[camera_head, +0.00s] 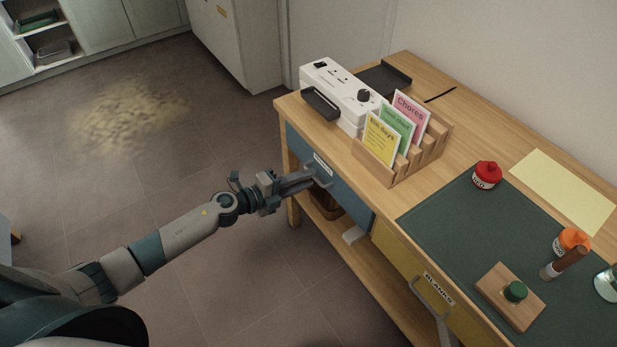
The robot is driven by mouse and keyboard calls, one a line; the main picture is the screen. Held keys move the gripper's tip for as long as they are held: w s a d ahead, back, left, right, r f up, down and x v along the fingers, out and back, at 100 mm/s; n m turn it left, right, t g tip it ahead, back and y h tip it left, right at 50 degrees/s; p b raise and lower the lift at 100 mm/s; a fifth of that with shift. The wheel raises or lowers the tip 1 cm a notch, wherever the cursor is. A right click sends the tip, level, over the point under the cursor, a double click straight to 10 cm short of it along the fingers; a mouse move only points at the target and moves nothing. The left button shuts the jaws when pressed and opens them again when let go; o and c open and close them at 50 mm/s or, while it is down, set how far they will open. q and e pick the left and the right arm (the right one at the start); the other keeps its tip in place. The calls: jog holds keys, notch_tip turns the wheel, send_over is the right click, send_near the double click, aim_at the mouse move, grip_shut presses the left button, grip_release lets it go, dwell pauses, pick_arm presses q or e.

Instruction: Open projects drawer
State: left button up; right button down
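The blue drawer front (346,198) is on the left part of the wooden desk's front side. It bears a small white label (322,163) too small to read. The drawer looks shut, its front about in line with the desk's edge. My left gripper (311,178) is at the blue front, just below the label, where its fingers overlap the grey handle. I cannot tell whether the fingers are closed on the handle, which they mostly hide. My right gripper is out of view.
A yellow drawer (412,274) labelled BLANKS is to the right. On the desktop (463,133) stand a white device (340,90), a wooden card rack (376,168), and a green mat (437,218) with bottles and a stamp block.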

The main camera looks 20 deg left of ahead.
pick_arm(q)
jog(key=shift+x, duration=0.8)
grip_shut()
dwell(1.0)
